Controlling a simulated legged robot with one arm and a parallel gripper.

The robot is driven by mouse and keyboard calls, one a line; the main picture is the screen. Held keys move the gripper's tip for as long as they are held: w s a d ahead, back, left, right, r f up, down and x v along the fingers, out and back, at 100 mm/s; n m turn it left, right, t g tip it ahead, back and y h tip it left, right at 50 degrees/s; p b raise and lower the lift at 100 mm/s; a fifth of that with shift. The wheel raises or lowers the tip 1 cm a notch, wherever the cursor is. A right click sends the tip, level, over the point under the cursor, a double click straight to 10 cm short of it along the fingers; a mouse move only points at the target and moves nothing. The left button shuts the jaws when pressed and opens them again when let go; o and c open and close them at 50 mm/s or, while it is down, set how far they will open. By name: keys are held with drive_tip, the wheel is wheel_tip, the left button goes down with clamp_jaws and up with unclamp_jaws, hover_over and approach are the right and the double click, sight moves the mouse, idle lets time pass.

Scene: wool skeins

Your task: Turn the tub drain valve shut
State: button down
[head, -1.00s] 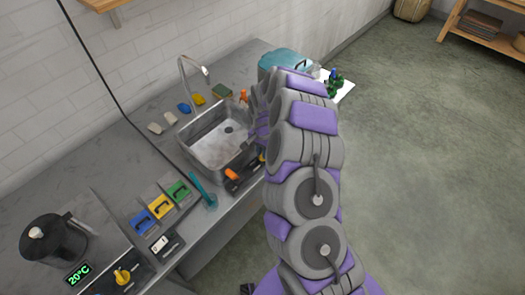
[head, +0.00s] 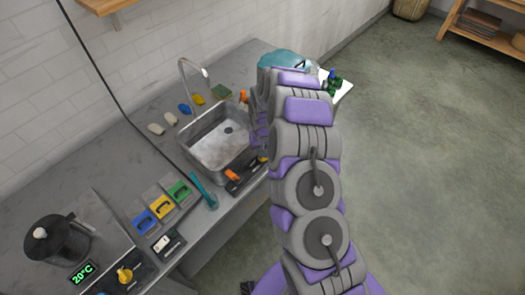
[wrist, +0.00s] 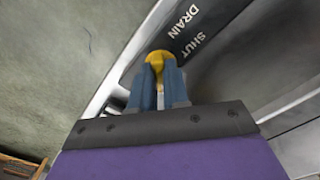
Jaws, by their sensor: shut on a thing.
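In the wrist view, my gripper (wrist: 160,72) has its two blue fingers shut on a yellow valve handle (wrist: 157,55). The handle is on a dark panel (wrist: 215,50) marked "DRAIN" and "SHUT". The fingers hide part of the handle, so I cannot tell its exact angle against the marks. In the head view, a steel basin (head: 205,158) is sunk in the counter, with a dark drain in its floor. A dark panel (head: 234,187) with an orange handle (head: 231,175) lies along its front edge. My arm hides my gripper there.
A faucet (head: 183,85) stands behind the basin. A teal container (head: 276,60) is beyond my arm, near a white sheet (head: 345,92) with green items. Colored blocks, a kettle (head: 52,240) and a temperature display (head: 82,273) are at left.

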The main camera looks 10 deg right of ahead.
drive_tip(key=n, duration=0.4)
drive_tip(key=shift+w+d+n, duration=0.1)
drive_tip(key=shift+w+n, duration=0.05)
drive_tip(key=shift+n, duration=1.75)
drive_tip(key=c, duration=1.1)
unclamp_jaws()
drive_tip(key=shift+r, duration=0.1)
wheel_tip(320, 180, up, 17)
drive_tip(key=shift+r+p, duration=0.1)
drive_tip(key=shift+p, duration=0.9)
